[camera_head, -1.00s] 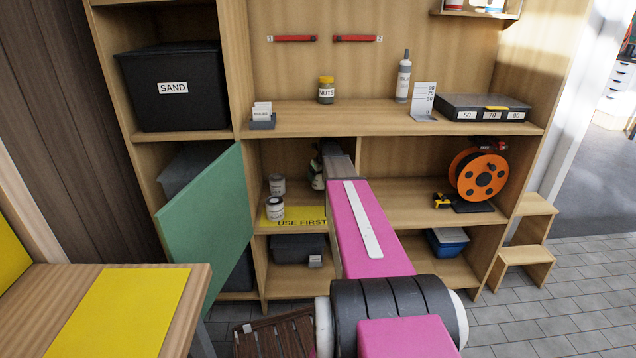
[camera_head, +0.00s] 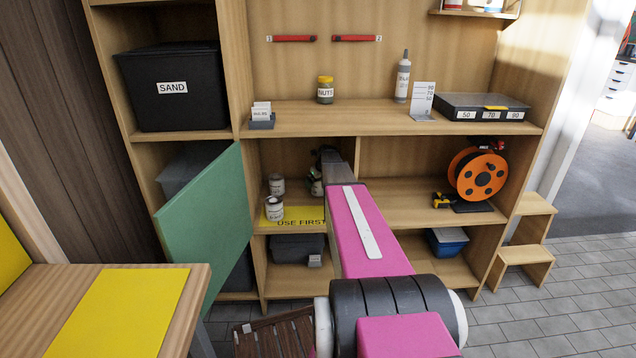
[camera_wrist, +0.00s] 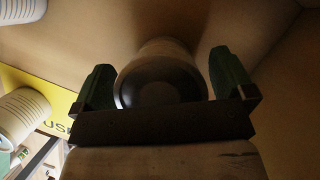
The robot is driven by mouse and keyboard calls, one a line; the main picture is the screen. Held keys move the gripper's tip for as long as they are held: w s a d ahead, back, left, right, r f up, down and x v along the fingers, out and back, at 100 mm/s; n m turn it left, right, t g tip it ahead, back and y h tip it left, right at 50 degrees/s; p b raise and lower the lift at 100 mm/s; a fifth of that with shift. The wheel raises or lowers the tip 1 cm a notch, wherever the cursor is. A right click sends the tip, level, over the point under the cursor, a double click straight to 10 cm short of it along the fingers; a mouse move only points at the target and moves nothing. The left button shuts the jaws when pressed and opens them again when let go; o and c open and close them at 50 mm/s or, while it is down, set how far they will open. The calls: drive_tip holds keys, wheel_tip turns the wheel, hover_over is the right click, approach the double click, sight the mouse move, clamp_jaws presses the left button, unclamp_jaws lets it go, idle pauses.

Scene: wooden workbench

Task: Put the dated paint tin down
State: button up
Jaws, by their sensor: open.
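A paint tin (camera_wrist: 162,75) sits between the two fingers of my gripper (camera_wrist: 162,88) in the wrist view, with its dark round end toward the camera. The fingers are open on either side of it; contact is not clear. In the head view my gripper (camera_head: 325,165) is in the middle shelf bay, mostly hidden by my arm, with part of this tin (camera_head: 316,186) showing. Two other pale tins stand to the left, one at the back (camera_head: 277,185) and one on the yellow "USE FIRST" strip (camera_head: 300,222): the front tin (camera_head: 274,208). I cannot read any date.
A vertical divider (camera_head: 357,155) and the shelf above (camera_head: 390,118) bound the bay. A green door (camera_head: 205,220) stands open at the left. An orange reel (camera_head: 480,175) is in the right bay. The shelf right of the yellow strip is partly hidden by my arm.

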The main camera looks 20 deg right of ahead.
drive_tip(key=shift+v, duration=3.85)
drive_tip(key=shift+w, duration=0.1)
